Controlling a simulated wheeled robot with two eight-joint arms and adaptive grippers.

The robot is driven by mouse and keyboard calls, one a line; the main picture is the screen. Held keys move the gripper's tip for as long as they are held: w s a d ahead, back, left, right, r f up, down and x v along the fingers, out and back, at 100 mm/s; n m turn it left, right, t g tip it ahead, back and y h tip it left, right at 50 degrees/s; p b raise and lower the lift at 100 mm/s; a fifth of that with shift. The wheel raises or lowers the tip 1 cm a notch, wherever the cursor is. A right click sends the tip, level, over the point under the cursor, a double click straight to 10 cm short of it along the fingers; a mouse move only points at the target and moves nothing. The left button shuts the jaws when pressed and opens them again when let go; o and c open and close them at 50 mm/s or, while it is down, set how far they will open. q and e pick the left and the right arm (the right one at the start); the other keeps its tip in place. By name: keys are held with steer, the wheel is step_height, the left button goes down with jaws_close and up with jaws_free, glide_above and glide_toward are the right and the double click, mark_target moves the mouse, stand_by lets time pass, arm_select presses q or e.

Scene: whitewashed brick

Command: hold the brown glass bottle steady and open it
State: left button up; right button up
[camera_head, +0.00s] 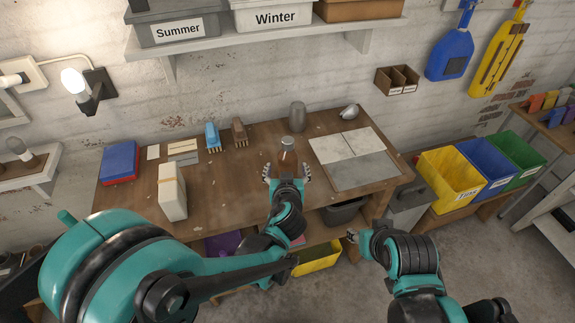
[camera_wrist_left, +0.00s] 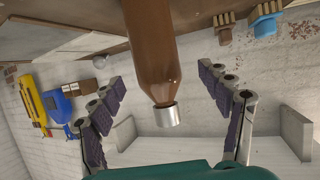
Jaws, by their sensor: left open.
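The brown glass bottle (camera_head: 288,152) stands upright on the wooden workbench (camera_head: 240,178), with a silver cap on top. My left gripper (camera_head: 287,173) is open at the bottle, with a finger to either side of it. In the left wrist view the bottle (camera_wrist_left: 150,55) and its silver cap (camera_wrist_left: 167,116) lie between the spread fingers of the left gripper (camera_wrist_left: 165,105), with gaps on both sides. My right gripper (camera_head: 352,236) is low in front of the bench, away from the bottle. Its fingers are too small to read.
A blue brush (camera_head: 212,136) and a brown brush (camera_head: 239,131) stand behind-left of the bottle. A grey vase (camera_head: 298,116) stands behind it. A white block (camera_head: 172,192) is at left, and pale boards (camera_head: 352,158) lie at right. A shelf (camera_head: 270,36) hangs above.

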mark_target(290, 151)
arm_select(q)
steer(key=shift+w+a+f, duration=0.1)
steer(key=shift+w+f, duration=0.15)
steer(key=shift+w, duration=0.2)
steer(key=x, duration=0.1)
steer(key=b+x, duration=0.1)
steer(key=x, duration=0.1)
steer(key=b+x, duration=0.1)
steer(key=x, duration=0.1)
steer(key=shift+d, duration=0.3)
steer(key=shift+r, duration=0.15)
steer(key=c, duration=1.5)
steer(key=shift+r+p, duration=0.3)
steer(key=shift+r, duration=0.15)
steer(key=r+p, duration=0.1)
steer(key=r, duration=0.1)
steer(key=r+p, duration=0.1)
steer(key=r, duration=0.1)
steer(key=shift+s+d, duration=0.2)
steer(key=shift+d, duration=0.05)
steer(key=s+d+r+p, duration=0.3)
steer(key=s+d+r, duration=0.3)
steer(key=s+d, duration=0.1)
steer(key=shift+d, duration=0.7)
